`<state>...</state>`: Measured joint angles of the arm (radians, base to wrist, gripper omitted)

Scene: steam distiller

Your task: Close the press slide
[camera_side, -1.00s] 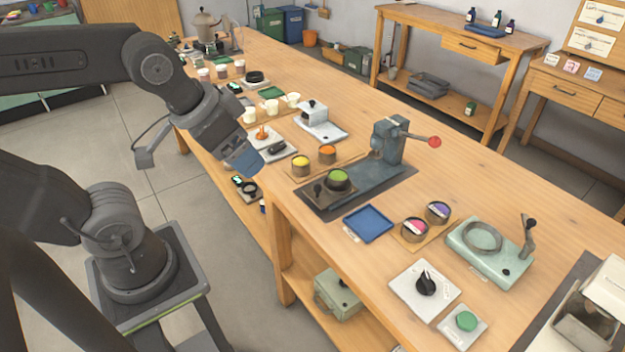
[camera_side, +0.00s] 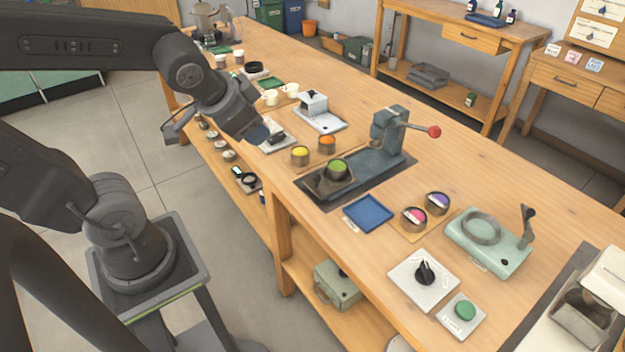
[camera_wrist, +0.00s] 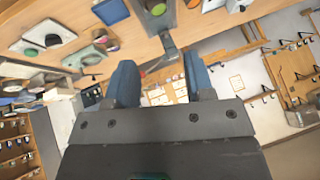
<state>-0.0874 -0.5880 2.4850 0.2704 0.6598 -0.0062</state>
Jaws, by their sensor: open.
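The press (camera_side: 391,135) is a grey-blue stand with a red-knobbed lever on a dark base. Its slide (camera_side: 318,183) is a dark plate at the front-left end of the base, out from under the press head. A cup with green contents (camera_side: 338,168) sits on it. My gripper (camera_side: 259,133) is up and to the left of the slide, over the table's front-left side, apart from the press. In the wrist view my gripper's (camera_wrist: 162,82) blue fingers are spread with nothing between them. The press (camera_wrist: 168,42) shows beyond them.
Yellow (camera_side: 300,155) and orange (camera_side: 327,144) cups stand close behind the slide. A blue tray (camera_side: 368,213) and pink (camera_side: 414,219) and purple cups lie to its right. A white scale-like device (camera_side: 318,112) stands behind. The aisle at the front is open floor.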

